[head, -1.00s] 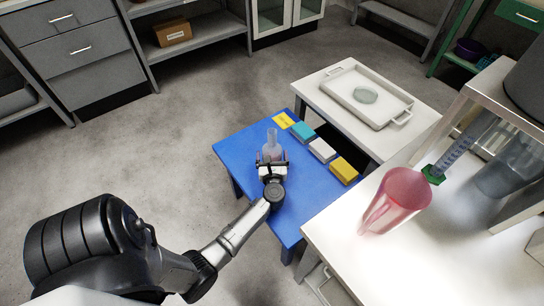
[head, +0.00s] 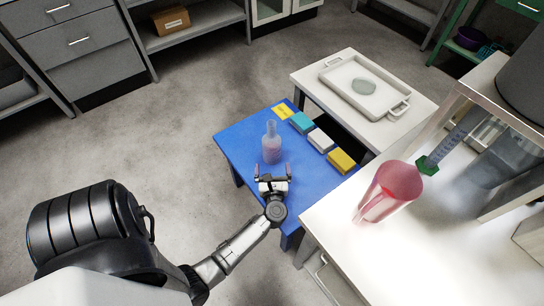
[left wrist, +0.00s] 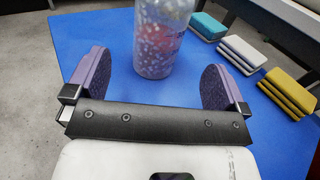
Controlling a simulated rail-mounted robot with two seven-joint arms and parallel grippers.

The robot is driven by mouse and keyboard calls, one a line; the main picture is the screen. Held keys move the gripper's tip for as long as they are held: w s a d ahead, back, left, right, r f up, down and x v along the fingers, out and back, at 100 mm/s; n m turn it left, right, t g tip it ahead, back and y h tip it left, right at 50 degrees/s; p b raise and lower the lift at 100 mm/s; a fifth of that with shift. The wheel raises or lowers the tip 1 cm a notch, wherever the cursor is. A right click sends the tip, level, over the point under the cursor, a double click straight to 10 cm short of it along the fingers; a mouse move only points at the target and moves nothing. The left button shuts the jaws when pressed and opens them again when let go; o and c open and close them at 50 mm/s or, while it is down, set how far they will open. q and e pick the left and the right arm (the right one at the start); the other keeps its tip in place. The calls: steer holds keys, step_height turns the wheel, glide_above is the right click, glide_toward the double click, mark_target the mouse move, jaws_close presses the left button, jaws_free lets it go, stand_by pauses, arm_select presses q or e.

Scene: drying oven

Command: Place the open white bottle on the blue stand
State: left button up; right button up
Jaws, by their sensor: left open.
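The bottle (head: 271,148), whitish and translucent with a pinkish lower part and a narrow neck, stands upright on the blue stand (head: 240,150), a low blue table. My left gripper (head: 273,171) is open and empty on the near side of the bottle, low over the stand, its fingers pointing at it. In the left wrist view, the bottle (left wrist: 163,35) stands just beyond the two spread purple fingers (left wrist: 155,78), apart from both; its top is cut off there. Whether the bottle has a cap is too small to tell. My right gripper is not in view.
Teal, white and yellow blocks (head: 342,161) and a yellow note (head: 283,111) lie along the stand's right edge. A white table with a tray (head: 335,92) is behind. A white bench with a red beaker (head: 390,190) and a graduated cylinder (head: 447,145) is at right.

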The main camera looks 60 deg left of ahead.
arm_select(q)
steer(key=shift+v, duration=1.05)
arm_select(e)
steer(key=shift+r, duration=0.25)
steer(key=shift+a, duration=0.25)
